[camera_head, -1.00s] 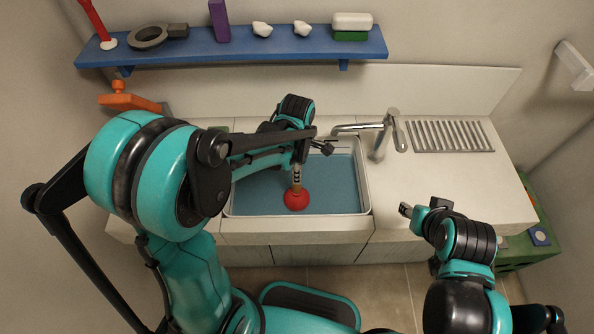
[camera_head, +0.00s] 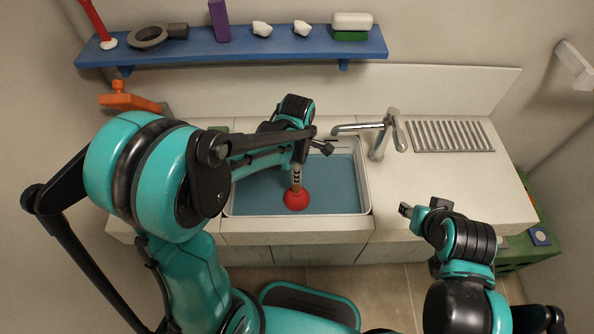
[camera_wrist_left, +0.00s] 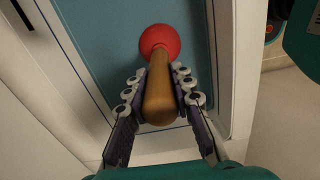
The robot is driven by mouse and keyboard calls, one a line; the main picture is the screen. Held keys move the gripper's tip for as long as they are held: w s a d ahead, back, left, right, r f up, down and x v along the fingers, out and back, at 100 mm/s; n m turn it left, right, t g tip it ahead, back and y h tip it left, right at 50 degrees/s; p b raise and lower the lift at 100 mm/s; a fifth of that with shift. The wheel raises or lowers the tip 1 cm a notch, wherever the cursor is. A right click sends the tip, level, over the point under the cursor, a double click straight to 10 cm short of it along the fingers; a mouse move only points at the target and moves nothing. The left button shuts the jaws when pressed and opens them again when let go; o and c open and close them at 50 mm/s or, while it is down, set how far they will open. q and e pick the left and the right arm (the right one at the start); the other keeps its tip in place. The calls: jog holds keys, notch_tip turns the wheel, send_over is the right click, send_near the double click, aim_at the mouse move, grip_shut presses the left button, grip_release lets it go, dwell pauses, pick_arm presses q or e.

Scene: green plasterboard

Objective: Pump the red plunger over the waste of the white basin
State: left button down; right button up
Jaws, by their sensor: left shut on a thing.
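The red plunger (camera_head: 296,200) stands roughly upright in the white basin (camera_head: 367,190), its cup low in the blue-grey water (camera_head: 335,185). My left gripper (camera_head: 297,172) is shut on its wooden handle from above. In the left wrist view the fingers (camera_wrist_left: 160,90) sit on both sides of the brown handle (camera_wrist_left: 160,98), with the red cup (camera_wrist_left: 159,41) beyond them. The waste is not visible under the water and plunger. My right gripper (camera_head: 405,210) is away from the basin, off its front right corner, and its jaw state is unclear.
A chrome faucet (camera_head: 380,135) stands at the basin's back right, its spout reaching left over the basin near my left gripper. A ribbed drain rack (camera_head: 450,136) lies on the right counter. A blue shelf (camera_head: 230,48) with several objects hangs behind.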

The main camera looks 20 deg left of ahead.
pick_arm(q)
jog(key=shift+r+p, duration=2.7)
jog(key=shift+r, duration=0.75)
